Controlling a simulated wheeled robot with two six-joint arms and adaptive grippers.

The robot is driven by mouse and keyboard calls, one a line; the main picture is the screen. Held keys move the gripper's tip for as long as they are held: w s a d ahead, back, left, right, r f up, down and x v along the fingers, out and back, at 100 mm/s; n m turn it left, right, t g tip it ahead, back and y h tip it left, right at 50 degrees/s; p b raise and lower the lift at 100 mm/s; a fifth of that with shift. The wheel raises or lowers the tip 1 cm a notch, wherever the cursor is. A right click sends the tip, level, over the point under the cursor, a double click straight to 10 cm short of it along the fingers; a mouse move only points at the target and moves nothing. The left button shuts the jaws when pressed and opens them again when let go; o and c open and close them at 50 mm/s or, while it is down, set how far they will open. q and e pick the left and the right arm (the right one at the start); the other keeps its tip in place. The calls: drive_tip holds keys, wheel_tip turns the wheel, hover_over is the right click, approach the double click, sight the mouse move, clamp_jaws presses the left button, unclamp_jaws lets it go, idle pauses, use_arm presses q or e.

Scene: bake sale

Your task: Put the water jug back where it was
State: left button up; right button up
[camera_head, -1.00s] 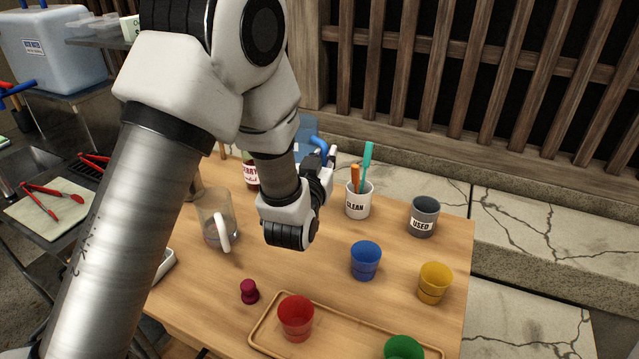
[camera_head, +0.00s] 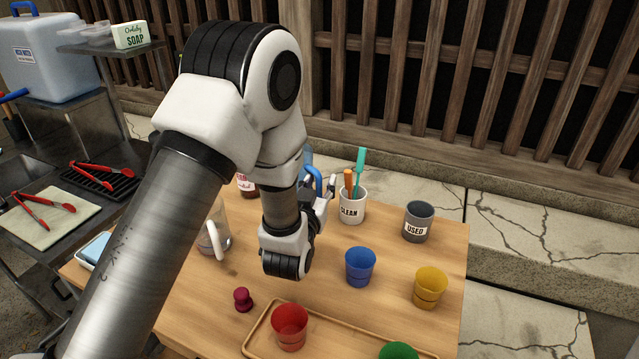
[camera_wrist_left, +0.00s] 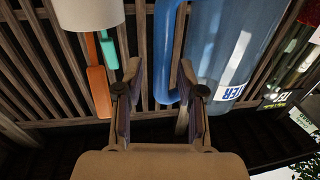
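The water jug is blue, with a blue loop handle. In the head view it is largely hidden behind my left arm, and its handle (camera_head: 314,178) shows beside the gripper. In the left wrist view the jug (camera_wrist_left: 228,55) fills the right side, part of its label visible. My left gripper (camera_head: 328,188) has its fingers on either side of the handle, also in the wrist view (camera_wrist_left: 160,75). It appears shut on the handle, with a narrow visual gap on the left. The jug's base is hidden, so I cannot tell whether it touches the table. My right gripper is not in view.
The white CLEAN cup (camera_head: 352,207) with utensils stands just right of the jug. The grey USED cup (camera_head: 418,223), blue cup (camera_head: 360,268) and yellow cup (camera_head: 429,289) stand farther right. A clear pitcher (camera_head: 213,240) stands left of my arm. A tray (camera_head: 258,336) is in front.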

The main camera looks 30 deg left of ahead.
use_arm(q)
drive_tip(key=shift+r, duration=0.1)
drive_tip(key=shift+s, duration=0.15)
drive_tip(key=b+v, duration=0.1)
drive_tip(key=v, duration=0.6)
drive_tip(key=shift+s+r, duration=0.1)
idle(0.9)
